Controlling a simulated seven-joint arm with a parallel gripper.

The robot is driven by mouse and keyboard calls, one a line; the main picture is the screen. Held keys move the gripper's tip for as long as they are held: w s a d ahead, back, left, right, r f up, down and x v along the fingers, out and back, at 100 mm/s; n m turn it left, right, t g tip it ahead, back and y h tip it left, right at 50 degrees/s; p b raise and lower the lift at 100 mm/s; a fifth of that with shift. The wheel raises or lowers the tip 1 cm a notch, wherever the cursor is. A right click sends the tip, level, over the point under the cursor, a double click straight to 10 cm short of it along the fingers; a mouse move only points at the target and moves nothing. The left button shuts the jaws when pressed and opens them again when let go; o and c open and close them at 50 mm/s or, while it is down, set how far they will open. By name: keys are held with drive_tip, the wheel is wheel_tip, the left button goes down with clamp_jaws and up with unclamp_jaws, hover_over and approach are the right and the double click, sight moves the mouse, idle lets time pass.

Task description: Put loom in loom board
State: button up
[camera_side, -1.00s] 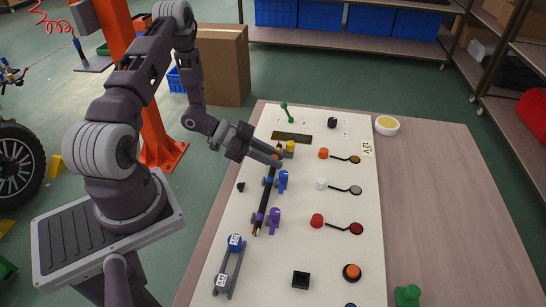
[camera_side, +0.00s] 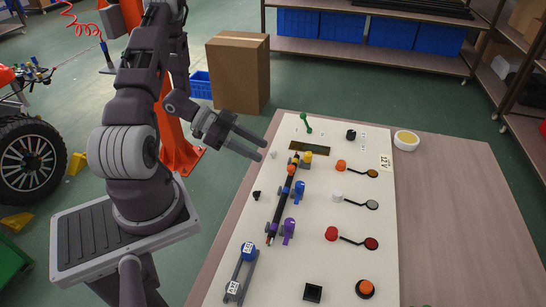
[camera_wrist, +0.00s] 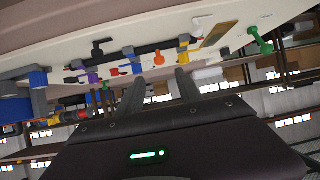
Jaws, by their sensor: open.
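The loom (camera_side: 278,209) is a dark rod with orange and red bands. It lies lengthwise along the left part of the white loom board (camera_side: 318,222), in line with the yellow (camera_side: 307,157), blue (camera_side: 299,191) and purple (camera_side: 288,229) clips. It appears to rest in the clip holders; whether it is fully seated is too small to tell. In the wrist view the loom (camera_wrist: 155,47) runs across the board's face beyond the fingers. My gripper (camera_side: 262,150) is open and empty, left of the loom's far end and apart from it; its fingers also show in the wrist view (camera_wrist: 160,80).
The board also carries a green lever (camera_side: 307,124), a dark gold plate (camera_side: 310,147), several coloured knobs, a black square socket (camera_side: 313,292) and a blue-topped fixture (camera_side: 247,252). A yellow-filled bowl (camera_side: 406,140) stands at the right. The table's right side (camera_side: 450,215) is mostly clear.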

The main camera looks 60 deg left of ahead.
drive_tip(key=w+a+r+n+y, duration=0.1)
drive_tip(key=w+a+r+y, duration=0.4)
drive_tip(key=w+r+y, duration=0.4)
drive_tip(key=s+d+r+n+y, duration=0.1)
drive_tip(key=d+r+n+y, duration=0.1)
drive_tip(key=r, duration=0.5)
drive_tip(key=s+d+r+n+y, duration=0.1)
drive_tip(key=d+r+n+y, duration=0.1)
drive_tip(key=r, duration=0.4)
drive_tip(key=s+d+r+n+g+h, duration=0.2)
drive_tip(key=s+d+n+g+h, duration=0.1)
drive_tip(key=s+d, duration=1.6)
drive_tip(key=shift+s+r+h, duration=0.35)
drive_tip(key=shift+s+h, duration=0.55)
